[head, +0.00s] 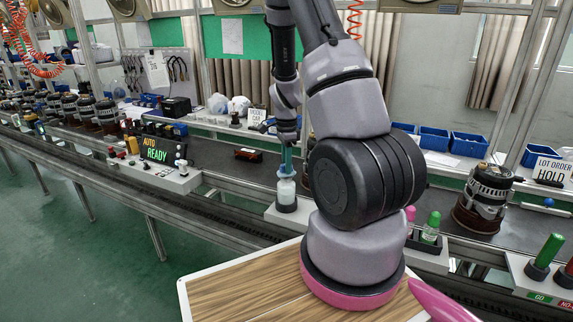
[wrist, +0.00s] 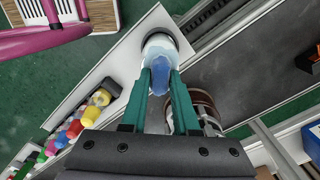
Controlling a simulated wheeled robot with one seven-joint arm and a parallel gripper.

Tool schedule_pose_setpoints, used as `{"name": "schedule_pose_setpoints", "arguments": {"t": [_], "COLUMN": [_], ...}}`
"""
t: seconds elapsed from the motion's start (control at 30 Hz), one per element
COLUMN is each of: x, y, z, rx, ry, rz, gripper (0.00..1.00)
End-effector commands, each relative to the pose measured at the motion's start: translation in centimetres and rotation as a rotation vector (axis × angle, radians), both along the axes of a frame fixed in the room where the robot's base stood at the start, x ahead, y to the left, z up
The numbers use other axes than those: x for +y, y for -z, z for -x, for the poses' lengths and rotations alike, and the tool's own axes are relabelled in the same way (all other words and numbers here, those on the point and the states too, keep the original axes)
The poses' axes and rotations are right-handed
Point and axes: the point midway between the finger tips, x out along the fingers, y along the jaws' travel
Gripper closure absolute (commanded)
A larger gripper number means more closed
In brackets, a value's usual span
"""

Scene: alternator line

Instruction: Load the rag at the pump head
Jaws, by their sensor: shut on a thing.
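My gripper (wrist: 161,80) has two teal fingers and is shut on a small blue rag (wrist: 161,72). In the head view my gripper (head: 286,162) points down over a whitish pump bottle (head: 286,189) with a pale blue top. The bottle stands in a dark round holder at the near edge of the line. In the wrist view the pump bottle (wrist: 155,44) shows just beyond the fingertips, with the rag overlapping it. The rag is at the pump head; whether they touch is unclear.
An AUTO READY control panel (head: 160,157) stands left of the bottle. Green and pink capped bottles (head: 430,229) stand right of it, partly behind my arm. An alternator (head: 484,198) sits on the belt at right. A small dark red item (head: 248,154) lies on the belt.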

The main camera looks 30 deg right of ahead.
Motion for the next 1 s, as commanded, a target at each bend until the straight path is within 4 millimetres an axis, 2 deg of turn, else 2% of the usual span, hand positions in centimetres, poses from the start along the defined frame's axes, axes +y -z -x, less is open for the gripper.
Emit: {"name": "schedule_pose_setpoints", "arguments": {"t": [0.17,1.0], "x": [0.0,0.0], "y": [-0.5,-6.8], "z": [0.0,0.0], "rx": [-0.001,-0.001], "ry": [0.0,0.0], "rz": [0.0,0.0], "gripper": [1.0,1.0]}}
